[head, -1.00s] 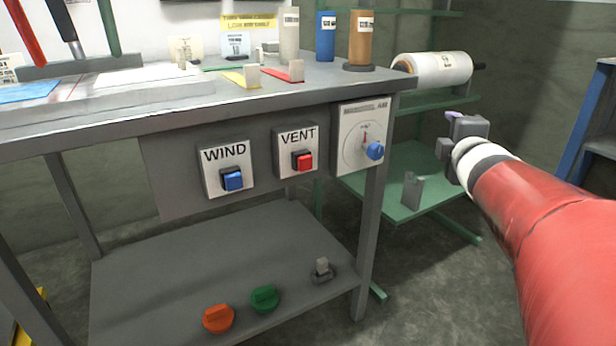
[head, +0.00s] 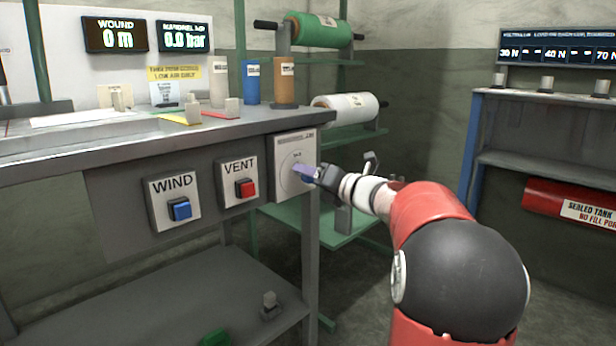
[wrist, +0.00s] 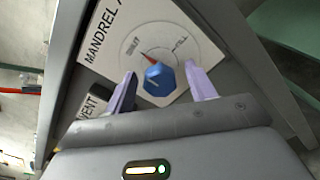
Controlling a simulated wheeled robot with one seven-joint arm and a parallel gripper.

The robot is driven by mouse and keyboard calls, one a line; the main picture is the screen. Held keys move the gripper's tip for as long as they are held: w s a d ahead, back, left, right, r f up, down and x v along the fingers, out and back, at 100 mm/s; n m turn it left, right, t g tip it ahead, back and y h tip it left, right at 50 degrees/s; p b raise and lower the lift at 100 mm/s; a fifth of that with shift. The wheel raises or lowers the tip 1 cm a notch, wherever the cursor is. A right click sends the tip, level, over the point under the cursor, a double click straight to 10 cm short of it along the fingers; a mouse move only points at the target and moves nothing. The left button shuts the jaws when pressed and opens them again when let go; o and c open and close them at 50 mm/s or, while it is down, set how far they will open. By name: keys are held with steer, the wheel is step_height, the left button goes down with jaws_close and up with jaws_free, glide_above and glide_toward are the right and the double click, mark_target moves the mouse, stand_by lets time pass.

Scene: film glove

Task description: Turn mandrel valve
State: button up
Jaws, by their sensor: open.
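The mandrel valve panel (head: 290,150) is a pale plate on the bench's right front. In the wrist view the panel (wrist: 125,35) reads "MANDREL A..." and has a round dial with a short red mark and lettering. The blue valve knob (wrist: 159,82) sits on the dial. My gripper (wrist: 160,85) is open, with one pale purple finger on each side of the knob. I cannot tell whether either finger touches it. In the head view my gripper (head: 306,172) is at the panel and hides most of the knob.
The VENT box with its red button (head: 245,187) is close left of the panel, then the WIND box with its blue button (head: 180,209). The bench top (head: 240,124) overhangs above. A display reads 0.0 bar (head: 186,39). A green shelf (head: 345,225) stands behind my arm.

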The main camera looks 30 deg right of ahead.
steer(key=shift+w+a, duration=0.2)
steer(key=shift+w, duration=0.25)
steer(key=shift+c, duration=0.3)
steer(key=c, duration=0.9)
